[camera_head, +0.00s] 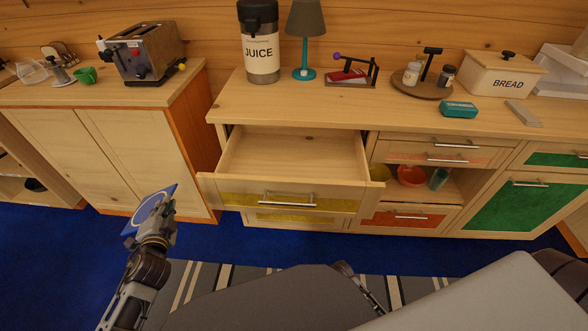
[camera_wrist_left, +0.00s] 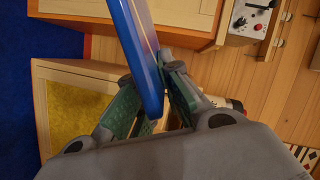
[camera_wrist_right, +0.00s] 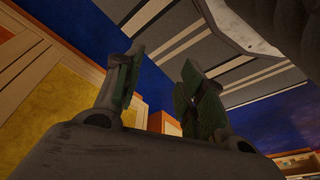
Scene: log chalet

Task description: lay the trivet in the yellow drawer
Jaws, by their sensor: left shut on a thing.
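The trivet (camera_head: 150,211) is a flat blue plate with a pale ring on its face. My left gripper (camera_head: 157,236) is shut on its lower edge and holds it tilted in the air, left of and in front of the drawer. In the left wrist view the trivet (camera_wrist_left: 137,58) stands edge-on between the fingers (camera_wrist_left: 160,100). The yellow drawer (camera_head: 285,201) is pulled out and its visible floor is bare. My right gripper (camera_wrist_right: 155,80) shows in the right wrist view with its fingers apart and nothing between them.
Another yellow-fronted drawer (camera_head: 300,219) below is shut. The countertop (camera_head: 300,107) holds a juice dispenser (camera_head: 260,50), a lamp (camera_head: 304,40) and a bread box (camera_head: 503,75). A wooden cabinet (camera_head: 110,155) stands left of the drawer. The space above the open drawer is clear.

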